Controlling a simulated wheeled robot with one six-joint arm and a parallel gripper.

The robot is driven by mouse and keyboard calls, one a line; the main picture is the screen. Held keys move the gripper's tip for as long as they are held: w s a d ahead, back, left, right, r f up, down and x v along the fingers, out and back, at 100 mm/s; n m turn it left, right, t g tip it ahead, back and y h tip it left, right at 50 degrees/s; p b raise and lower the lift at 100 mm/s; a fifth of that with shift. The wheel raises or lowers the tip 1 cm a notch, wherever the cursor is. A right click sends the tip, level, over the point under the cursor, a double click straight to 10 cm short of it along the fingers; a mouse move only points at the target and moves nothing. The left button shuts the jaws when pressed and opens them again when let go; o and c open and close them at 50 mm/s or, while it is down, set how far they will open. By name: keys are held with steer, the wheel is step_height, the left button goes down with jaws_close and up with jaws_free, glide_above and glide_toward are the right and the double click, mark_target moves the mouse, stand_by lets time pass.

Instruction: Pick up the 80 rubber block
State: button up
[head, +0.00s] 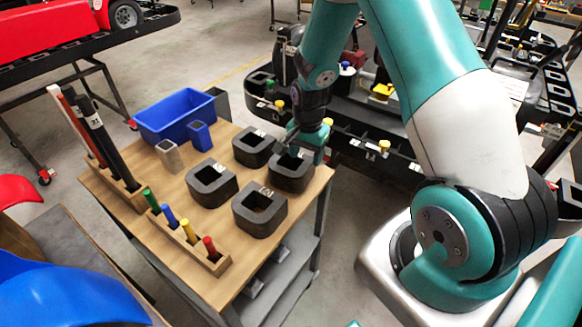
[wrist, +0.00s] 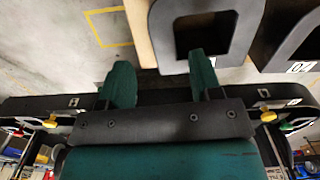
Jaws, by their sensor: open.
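Several black U-shaped rubber blocks with square openings and small white number labels stand on the wooden table. They are a back one (head: 252,160), a left one (head: 204,193), a front one (head: 258,222) and a right one (head: 291,181). The labels are too small to read surely, so I cannot tell which is the 80 block. My gripper (head: 298,138) is by the right block at the table's right edge. In the wrist view my gripper (wrist: 161,72) is open and empty; one finger overlaps the near edge of a block (wrist: 166,40).
A blue bin (head: 178,118), a blue cup (head: 200,136) and a grey block (head: 169,156) stand at the table's back. A wooden rack (head: 215,266) with coloured handles is at the front. A black kart bumper (head: 375,160) lies beyond the table.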

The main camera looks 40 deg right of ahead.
mark_target(304, 166)
steer(key=shift+w+f+p, duration=0.2)
steer(key=shift+f+p, duration=0.95)
steer(key=shift+f, duration=1.65)
jaws_close()
